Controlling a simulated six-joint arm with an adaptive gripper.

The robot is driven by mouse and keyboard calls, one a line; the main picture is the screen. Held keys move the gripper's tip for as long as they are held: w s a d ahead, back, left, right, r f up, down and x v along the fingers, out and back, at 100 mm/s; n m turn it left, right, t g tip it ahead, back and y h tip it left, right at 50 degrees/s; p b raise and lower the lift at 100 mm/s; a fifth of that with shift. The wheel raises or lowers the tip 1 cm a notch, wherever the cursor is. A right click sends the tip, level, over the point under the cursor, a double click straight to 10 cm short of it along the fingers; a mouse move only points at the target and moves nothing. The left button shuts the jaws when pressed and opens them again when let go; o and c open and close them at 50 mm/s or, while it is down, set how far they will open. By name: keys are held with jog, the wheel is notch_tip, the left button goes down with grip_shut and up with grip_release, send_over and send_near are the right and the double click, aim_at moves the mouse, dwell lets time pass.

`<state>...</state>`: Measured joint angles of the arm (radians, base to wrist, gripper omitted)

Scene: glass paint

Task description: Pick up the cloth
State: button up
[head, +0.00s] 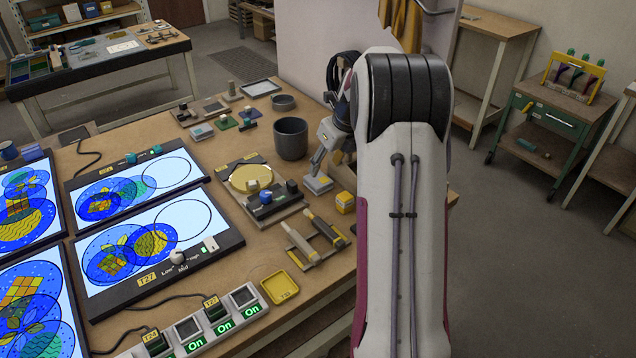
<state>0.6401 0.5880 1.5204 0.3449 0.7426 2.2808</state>
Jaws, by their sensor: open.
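A mustard-yellow cloth (401,22) hangs by a grey rail at the top of the head view, partly hidden behind my arm. My gripper (318,170) is far below and in front of it, low over the right side of the workbench. The gripper is small in view and partly hidden by my arm. A small light-grey block (318,184) is right at its fingertips; whether they touch it I cannot tell. I see nothing lifted in the gripper.
A dark grey cup (291,138) stands left of the gripper. Lit panels (150,245) cover the left; a yellow dish (280,287) sits in front.

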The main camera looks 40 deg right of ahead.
aim_at(318, 179)
jog(key=shift+x, duration=1.1)
jog(key=shift+x, duration=2.6)
jog(key=shift+a, duration=0.1)
jog(key=shift+r, duration=0.1)
jog(key=c, duration=0.7)
